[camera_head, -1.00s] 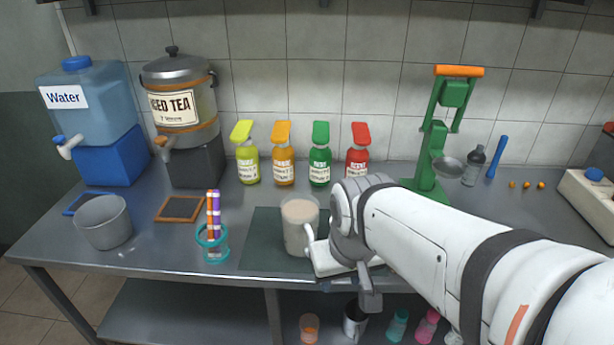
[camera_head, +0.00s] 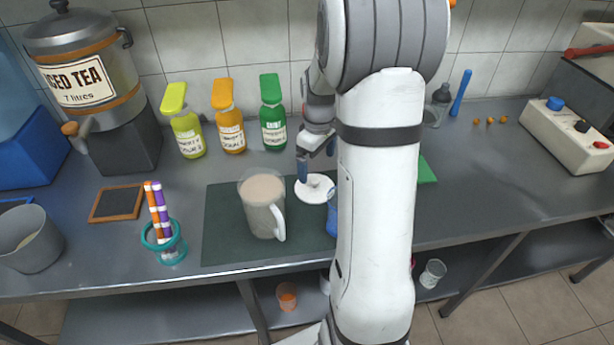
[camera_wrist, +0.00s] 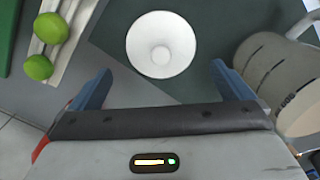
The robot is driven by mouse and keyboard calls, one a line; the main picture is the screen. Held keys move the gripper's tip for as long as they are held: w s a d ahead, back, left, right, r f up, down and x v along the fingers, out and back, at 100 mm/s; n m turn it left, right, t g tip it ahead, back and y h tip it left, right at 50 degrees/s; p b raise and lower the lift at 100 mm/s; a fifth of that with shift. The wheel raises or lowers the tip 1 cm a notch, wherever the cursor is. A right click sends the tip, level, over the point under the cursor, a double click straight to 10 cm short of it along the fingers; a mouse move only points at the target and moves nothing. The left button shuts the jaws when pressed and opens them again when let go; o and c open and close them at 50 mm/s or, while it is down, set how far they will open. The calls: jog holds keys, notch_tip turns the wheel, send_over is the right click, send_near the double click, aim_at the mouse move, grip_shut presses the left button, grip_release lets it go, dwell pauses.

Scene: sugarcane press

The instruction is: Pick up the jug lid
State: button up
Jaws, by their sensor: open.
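The jug lid, a white round disc (camera_head: 314,189), lies on the counter near the right part of the dark green mat (camera_head: 222,225). In the wrist view the lid (camera_wrist: 161,44) has a raised centre and lies just ahead of the fingers. My gripper (camera_head: 316,165) is over the lid, its blue fingers apart. In the wrist view my gripper (camera_wrist: 162,85) is open and empty, with the lid beyond and between the fingertips. The jug (camera_head: 263,205), filled with a tan drink, stands open on the mat to the left; part of it (camera_wrist: 285,85) shows at right in the wrist view.
Bottles with yellow, orange and green caps (camera_head: 230,117) stand behind. A teal holder with striped straws (camera_head: 164,225) is left of the mat. Limes (camera_wrist: 45,45) lie on a pale tray at left in the wrist view. A blue object (camera_head: 333,213) is partly hidden by my arm.

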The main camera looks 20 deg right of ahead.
aim_at(315, 179)
jog(key=f, duration=0.7)
jog(key=shift+w+a+f, duration=0.15)
jog(key=shift+w+f, duration=0.1)
jog(key=shift+f, duration=0.1)
jog(key=shift+c, duration=0.2)
jog(key=c, duration=0.5)
jog(key=shift+c, duration=0.2)
